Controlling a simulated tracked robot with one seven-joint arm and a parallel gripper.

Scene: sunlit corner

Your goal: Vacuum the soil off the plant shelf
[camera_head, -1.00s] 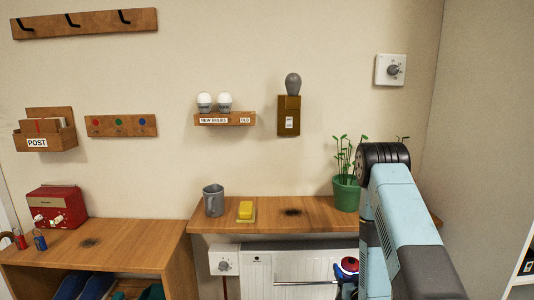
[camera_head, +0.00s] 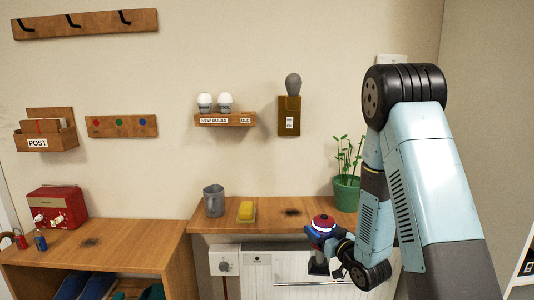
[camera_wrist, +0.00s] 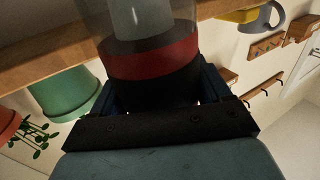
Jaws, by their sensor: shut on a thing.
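The plant shelf (camera_head: 265,222) is a wooden board on the wall above a white radiator. A dark patch of soil (camera_head: 292,212) lies on it, between a yellow sponge-like block and a green plant pot (camera_head: 346,192). In the wrist view the vacuum (camera_wrist: 150,62) has a clear canister, red band and black body between the fingers. Its nozzle is not clearly visible.
A grey mug (camera_head: 213,200) and the yellow block (camera_head: 246,211) stand left of the soil. The radiator (camera_head: 285,265) is below the shelf.

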